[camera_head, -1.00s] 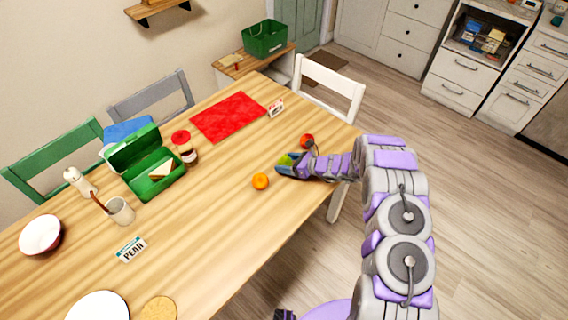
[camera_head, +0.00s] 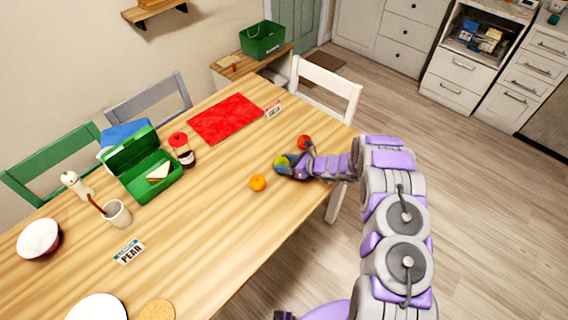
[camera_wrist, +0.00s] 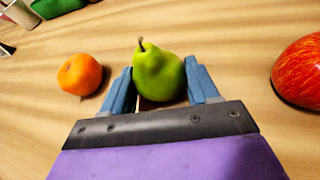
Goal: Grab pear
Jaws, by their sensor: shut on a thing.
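A green pear (camera_wrist: 158,74) stands upright between the two blue fingers of my gripper (camera_wrist: 160,92) in the wrist view. The fingers are shut on its sides, with its stem pointing up and to the left. In the head view the pear (camera_head: 281,161) shows as a small green patch at the tip of my gripper (camera_head: 285,167), low over the right part of the wooden table (camera_head: 215,200). The gripper hides part of it there. I cannot tell whether the pear still touches the table.
An orange (camera_head: 258,183) lies just left of the gripper and a red apple (camera_head: 304,142) lies behind it. The table's middle is clear.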

